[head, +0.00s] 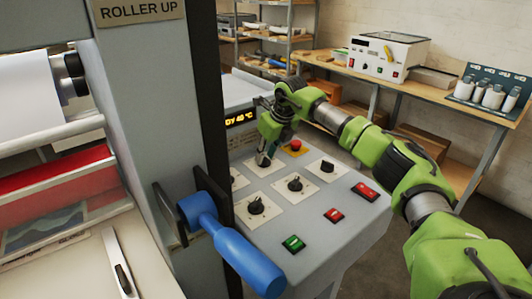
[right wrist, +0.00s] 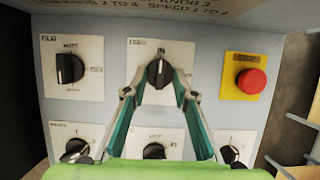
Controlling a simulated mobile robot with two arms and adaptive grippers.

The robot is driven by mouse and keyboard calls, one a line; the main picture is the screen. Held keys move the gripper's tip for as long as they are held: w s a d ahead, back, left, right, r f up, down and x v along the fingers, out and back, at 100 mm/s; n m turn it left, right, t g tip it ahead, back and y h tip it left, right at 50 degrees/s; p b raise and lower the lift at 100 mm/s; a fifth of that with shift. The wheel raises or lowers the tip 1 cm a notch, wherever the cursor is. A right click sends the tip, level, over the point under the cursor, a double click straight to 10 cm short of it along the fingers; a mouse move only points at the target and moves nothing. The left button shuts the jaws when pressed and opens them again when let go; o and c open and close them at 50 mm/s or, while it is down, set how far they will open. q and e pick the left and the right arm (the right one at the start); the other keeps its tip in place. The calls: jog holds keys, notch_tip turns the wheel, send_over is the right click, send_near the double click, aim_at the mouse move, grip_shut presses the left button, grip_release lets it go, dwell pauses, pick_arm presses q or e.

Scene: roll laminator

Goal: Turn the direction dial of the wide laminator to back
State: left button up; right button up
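The wide laminator's control panel (head: 312,205) is grey and carries several black dials on white plates. My right gripper (head: 265,158) is over a back-row dial, which it largely hides in the head view. In the right wrist view the gripper (right wrist: 159,86) is open, with its fingertips at either side of the lower part of that top-middle dial (right wrist: 159,72). Gaps show beside the knob, whose pointer is roughly upright. Its label is too small to read, so I cannot tell whether it is the direction dial. My left gripper is not in view.
A red stop button (right wrist: 251,81) on a yellow plate is right of this dial. A dial marked MATT (right wrist: 71,69) is left of it. Another dial row is in front. A blue handle (head: 232,246) stands left of the panel, and a wooden bench (head: 425,101) behind.

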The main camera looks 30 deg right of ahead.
jog(key=shift+w+f, duration=0.1)
jog(key=shift+f, duration=0.15)
grip_shut()
jog(key=shift+m, duration=0.4)
jog(key=m, duration=0.1)
jog(key=m+h, duration=0.1)
jog(key=shift+a+r+m, duration=0.1)
jog(key=shift+a+m, duration=0.1)
jog(key=shift+m, duration=0.2)
jog(key=m+h, duration=0.1)
jog(key=m, duration=0.1)
jog(key=m+h, duration=0.1)
jog(key=m, duration=0.1)
jog(key=shift+w+a+g+b, duration=0.15)
jog(key=shift+g+b, duration=0.25)
jog(key=m, duration=0.3)
jog(key=m+g+h, duration=0.1)
jog(key=m, duration=0.1)
jog(key=shift+w+a+m+g, duration=0.2)
jog(key=shift+m+g, duration=0.1)
jog(key=shift+m, duration=0.1)
jog(key=m, duration=0.2)
jog(key=m+g+h, duration=0.1)
jog(key=m, duration=0.1)
jog(key=shift+w+g, duration=0.15)
jog(key=shift+g, duration=0.15)
jog(key=shift+d+m, duration=0.1)
jog(key=shift+m, duration=0.4)
